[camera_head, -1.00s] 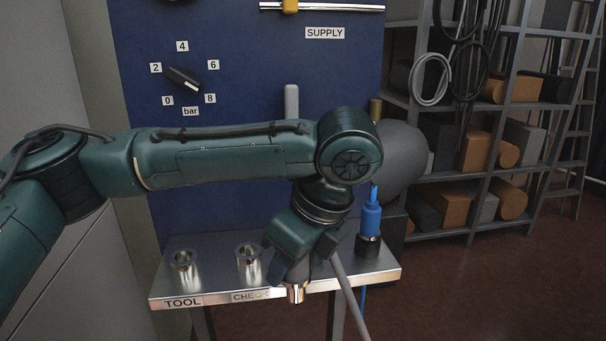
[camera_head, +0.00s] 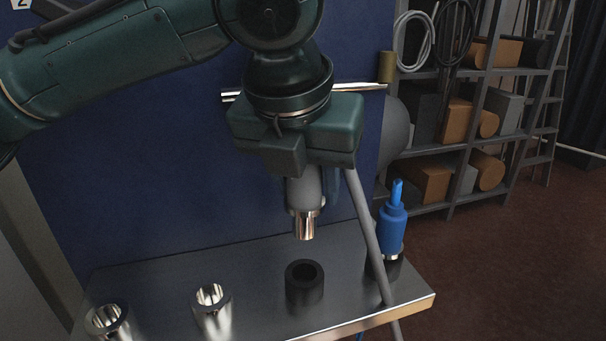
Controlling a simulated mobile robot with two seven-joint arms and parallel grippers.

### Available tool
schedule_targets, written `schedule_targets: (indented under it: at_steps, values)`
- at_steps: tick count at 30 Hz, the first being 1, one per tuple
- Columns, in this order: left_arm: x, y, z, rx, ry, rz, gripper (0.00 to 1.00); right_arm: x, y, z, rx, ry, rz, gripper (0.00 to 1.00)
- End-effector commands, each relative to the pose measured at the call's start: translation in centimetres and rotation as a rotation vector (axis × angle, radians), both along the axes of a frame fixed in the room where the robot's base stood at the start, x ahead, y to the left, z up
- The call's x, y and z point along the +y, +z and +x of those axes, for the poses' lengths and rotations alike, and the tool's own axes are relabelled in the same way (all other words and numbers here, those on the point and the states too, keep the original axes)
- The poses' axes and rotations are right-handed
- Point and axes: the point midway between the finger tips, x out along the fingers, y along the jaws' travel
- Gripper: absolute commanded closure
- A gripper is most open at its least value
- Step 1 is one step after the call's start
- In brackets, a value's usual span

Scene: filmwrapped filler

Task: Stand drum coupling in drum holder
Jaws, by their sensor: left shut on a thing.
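My left gripper (camera_head: 305,186) is shut on the drum coupling (camera_head: 306,222), a grey body with a shiny metal lower end. It hangs roughly upright, clear above the shelf. Just below it stands an empty black cup (camera_head: 304,291) with an open round top, which I take for the drum holder; no label on it shows. A gap separates the coupling's lower end from the cup's rim. The gripper's wrist hides the coupling's upper part. My right gripper is not in view.
A blue coupling (camera_head: 391,232) stands in another black cup (camera_head: 387,268) at the right. A grey hose (camera_head: 368,235) slants down in front of the shelf (camera_head: 258,262). Two metal-lined sockets, one left (camera_head: 108,322) and one middle (camera_head: 212,310), stand open. A blue panel (camera_head: 130,190) rises behind.

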Motion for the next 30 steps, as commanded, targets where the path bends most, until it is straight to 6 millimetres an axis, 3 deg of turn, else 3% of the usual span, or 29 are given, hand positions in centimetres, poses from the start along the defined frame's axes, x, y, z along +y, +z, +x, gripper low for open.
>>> schedule_targets:
  at_steps: [11, 12, 30]
  values:
    - [0.0, 0.6, 0.1, -0.010, 0.010, -0.007, 0.88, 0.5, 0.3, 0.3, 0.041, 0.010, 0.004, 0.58]
    - [0.0, -0.1, 0.2, -0.011, 0.011, -0.007, 0.88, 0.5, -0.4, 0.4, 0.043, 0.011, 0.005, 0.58]
    - [0.0, -3.9, 0.2, -0.012, 0.012, -0.006, 0.88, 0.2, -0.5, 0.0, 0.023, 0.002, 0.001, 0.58]
